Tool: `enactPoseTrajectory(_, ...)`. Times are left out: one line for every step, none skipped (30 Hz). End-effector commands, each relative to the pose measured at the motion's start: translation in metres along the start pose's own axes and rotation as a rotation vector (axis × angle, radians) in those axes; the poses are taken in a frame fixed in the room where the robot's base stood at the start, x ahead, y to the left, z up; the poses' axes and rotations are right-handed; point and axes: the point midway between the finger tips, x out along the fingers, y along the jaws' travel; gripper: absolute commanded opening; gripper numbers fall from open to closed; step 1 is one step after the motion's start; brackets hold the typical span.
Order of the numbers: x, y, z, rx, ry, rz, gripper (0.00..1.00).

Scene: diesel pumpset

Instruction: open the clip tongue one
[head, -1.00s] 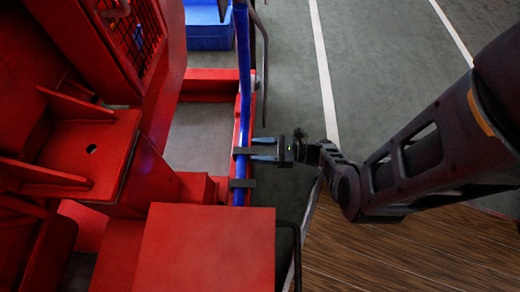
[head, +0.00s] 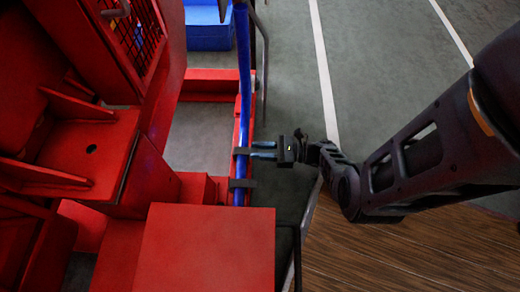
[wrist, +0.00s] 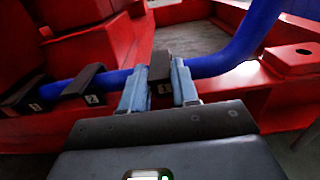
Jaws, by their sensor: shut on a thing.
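Three dark clips sit on a blue pipe (wrist: 215,65) along a red frame. In the wrist view the clip at far left (wrist: 25,100) bears a mark like 1. The middle clip (wrist: 82,85) is marked 2. The third clip (wrist: 160,68) bears a mark like 3. My gripper (wrist: 158,88) is shut on this third clip's tongue, one blue-grey finger on each side. In the head view my gripper (head: 258,150) is at the farther of two visible clips (head: 241,151). The nearer clip (head: 242,183) is free; the clip marked 1 cannot be made out there.
A red box-like block (head: 208,248) stands in front, close to the pipe. Large red machine parts (head: 90,120) fill the left. A thin dark rail (head: 264,60) runs beside the pipe. Grey floor (head: 380,70) is open on the right, behind my arm.

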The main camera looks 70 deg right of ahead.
Motion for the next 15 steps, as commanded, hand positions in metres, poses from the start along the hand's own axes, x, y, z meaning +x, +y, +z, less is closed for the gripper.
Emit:
enactPoseTrajectory(0.000, 0.000, 0.001, 0.000, 0.001, 0.000, 0.00)
enactPoseTrajectory(0.000, 0.000, 0.001, 0.000, 0.003, 0.000, 0.00)
enactPoseTrajectory(0.000, 0.000, 0.002, 0.000, 0.006, 0.000, 0.00)
enactPoseTrajectory(0.000, 0.000, 0.003, 0.000, 0.010, 0.000, 0.00)
enactPoseTrajectory(0.000, 0.000, 0.004, 0.000, 0.015, 0.000, 0.00)
enactPoseTrajectory(0.000, 0.000, 0.005, 0.000, 0.023, 0.000, 0.00)
enactPoseTrajectory(0.000, 0.000, 0.007, 0.000, 0.032, 0.000, 0.00)
enactPoseTrajectory(0.000, 0.000, 0.008, 0.000, 0.041, 0.001, 0.00)
enactPoseTrajectory(0.001, 0.000, 0.010, 0.000, 0.054, 0.001, 0.00)
enactPoseTrajectory(0.001, 0.000, 0.012, 0.000, 0.066, 0.001, 0.00)
enactPoseTrajectory(0.001, 0.000, 0.014, 0.000, 0.080, 0.001, 0.00)
enactPoseTrajectory(0.001, 0.000, 0.017, 0.000, 0.100, 0.001, 0.00)
enactPoseTrajectory(0.001, 0.000, 0.019, 0.000, 0.116, 0.000, 0.00)
enactPoseTrajectory(0.002, 0.000, 0.021, 0.000, 0.134, 0.001, 0.00)
enactPoseTrajectory(0.002, 0.001, 0.024, 0.000, 0.160, 0.002, 0.00)
